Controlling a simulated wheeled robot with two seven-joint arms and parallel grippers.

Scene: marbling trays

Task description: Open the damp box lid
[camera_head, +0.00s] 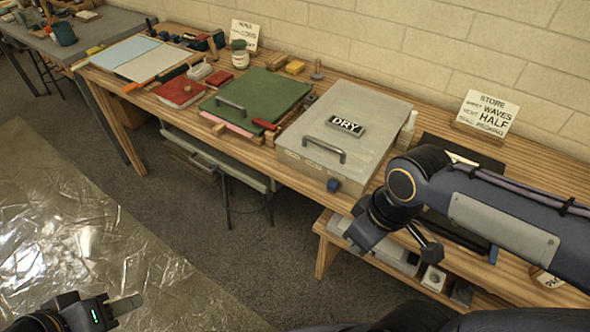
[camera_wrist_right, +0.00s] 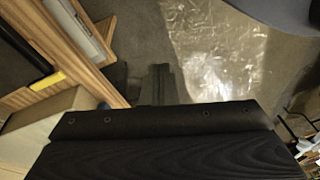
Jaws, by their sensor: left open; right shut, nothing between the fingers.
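A grey metal box (camera_head: 290,158), which I take to be the damp box, stands on the wooden table. Its flat lid (camera_head: 375,105) is down and bears a bar handle (camera_head: 323,150) near the front and a black "DRY" plate (camera_head: 346,124). A blue knob (camera_head: 333,185) shows on its front. My right gripper (camera_head: 360,238) is in front of the box's right front corner, apart from the handle. Its fingers (camera_wrist_right: 158,85) are shut and empty in the right wrist view. My left gripper (camera_head: 122,305) is open and empty, low over the floor sheet, far from the box.
A green panel (camera_head: 250,98) with a handle lies left of the box, with red pads (camera_head: 180,91) beyond. A "STORE" sign (camera_head: 488,112) stands behind on the right. My right arm covers the table's right part. A shiny sheet (camera_head: 90,230) covers the floor at left.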

